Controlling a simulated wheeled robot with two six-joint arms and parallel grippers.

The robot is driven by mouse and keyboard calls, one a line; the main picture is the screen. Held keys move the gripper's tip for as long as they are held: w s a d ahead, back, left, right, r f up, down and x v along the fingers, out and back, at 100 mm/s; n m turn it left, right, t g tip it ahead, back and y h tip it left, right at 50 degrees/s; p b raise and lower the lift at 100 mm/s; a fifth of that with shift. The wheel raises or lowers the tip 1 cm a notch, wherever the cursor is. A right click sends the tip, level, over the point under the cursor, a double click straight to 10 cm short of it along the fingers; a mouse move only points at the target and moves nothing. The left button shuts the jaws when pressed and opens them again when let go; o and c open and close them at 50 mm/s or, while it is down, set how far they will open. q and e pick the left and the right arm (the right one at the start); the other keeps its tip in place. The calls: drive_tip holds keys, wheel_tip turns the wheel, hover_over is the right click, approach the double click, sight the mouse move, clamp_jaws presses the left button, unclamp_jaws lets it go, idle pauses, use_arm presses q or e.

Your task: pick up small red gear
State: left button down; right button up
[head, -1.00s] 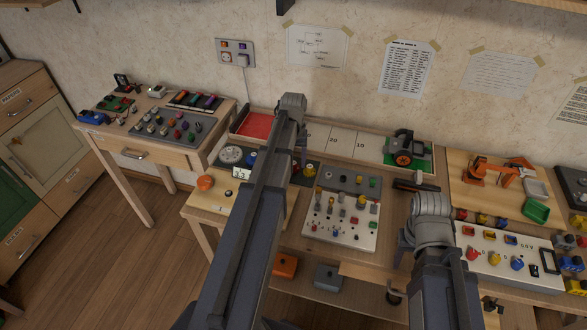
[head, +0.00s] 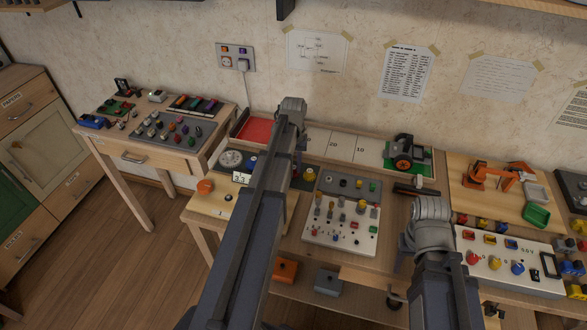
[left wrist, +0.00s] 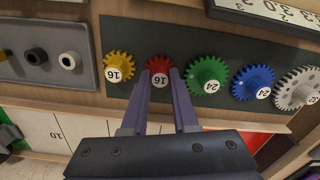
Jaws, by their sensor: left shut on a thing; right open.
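The small red gear (left wrist: 158,64) has a white label reading 16 and shows in the left wrist view, between a yellow gear (left wrist: 119,64) and a green gear (left wrist: 207,72). My left gripper (left wrist: 160,76) has its two fingertips closed on opposite sides of the red gear. The gear is in line with the others over a dark mat (left wrist: 180,38); I cannot tell whether it touches the mat. In the head view my left arm hides the red gear and this gripper. My right gripper cannot be made out; only its arm shows.
A blue gear (left wrist: 252,82) and a grey gear (left wrist: 297,88) stand to the right of the green one. In the head view a white peg panel (head: 342,232) lies right of my left arm.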

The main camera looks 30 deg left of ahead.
sight(294, 167)
use_arm(q)
drive_tip(key=shift+r, duration=0.1)
use_arm(e)
drive_tip(key=shift+r, duration=0.1)
use_arm(q)
wheel_tip(294, 167, up, 10)
drive_tip(key=p, duration=1)
use_arm(e)
wheel_tip(294, 167, up, 10)
